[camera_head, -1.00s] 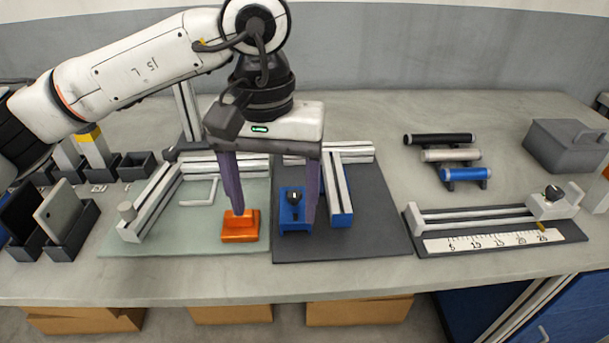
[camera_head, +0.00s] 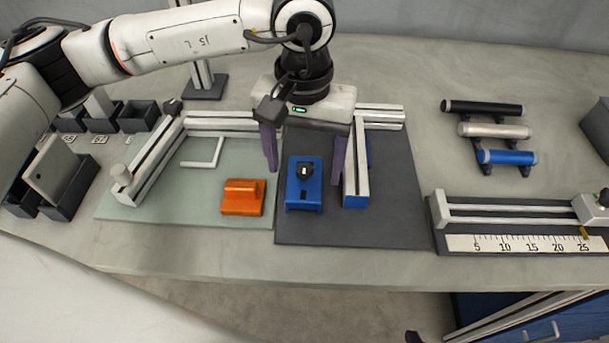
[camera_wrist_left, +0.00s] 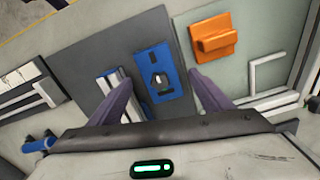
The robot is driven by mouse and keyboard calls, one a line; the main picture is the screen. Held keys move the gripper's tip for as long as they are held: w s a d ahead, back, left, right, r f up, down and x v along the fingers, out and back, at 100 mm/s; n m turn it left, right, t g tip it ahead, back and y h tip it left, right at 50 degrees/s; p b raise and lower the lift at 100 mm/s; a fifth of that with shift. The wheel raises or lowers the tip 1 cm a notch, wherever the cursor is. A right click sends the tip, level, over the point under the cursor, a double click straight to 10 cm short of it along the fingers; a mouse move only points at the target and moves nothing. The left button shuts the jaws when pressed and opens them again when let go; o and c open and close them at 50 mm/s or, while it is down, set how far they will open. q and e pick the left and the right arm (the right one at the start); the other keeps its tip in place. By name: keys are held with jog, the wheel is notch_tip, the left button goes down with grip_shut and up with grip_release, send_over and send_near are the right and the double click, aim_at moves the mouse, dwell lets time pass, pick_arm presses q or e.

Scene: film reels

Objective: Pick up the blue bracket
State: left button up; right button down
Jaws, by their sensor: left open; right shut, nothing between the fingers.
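The blue bracket (camera_head: 303,198), a block with a black knob on top, lies on the dark grey mat (camera_head: 395,225). It also shows in the left wrist view (camera_wrist_left: 152,60), between the fingers. My left gripper (camera_head: 304,174) is open and points down, with one purple finger on each side of the bracket. Whether the fingers touch it or are low enough to straddle it, I cannot tell. In the left wrist view my left gripper (camera_wrist_left: 162,82) holds nothing.
An orange block (camera_head: 243,197) lies on the pale green mat (camera_head: 150,206), left of the bracket. A metal rail with blue parts (camera_head: 355,185) stands close on the right. A ruler fixture (camera_head: 515,242) and coloured cylinders (camera_head: 506,157) are further right. Bins (camera_head: 75,190) stand left.

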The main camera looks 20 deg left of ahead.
pick_arm(q)
jog(key=shift+f, duration=1.15)
jog(key=shift+w, duration=0.1)
jog(key=c, duration=1.4)
jog(key=shift+r, duration=0.1)
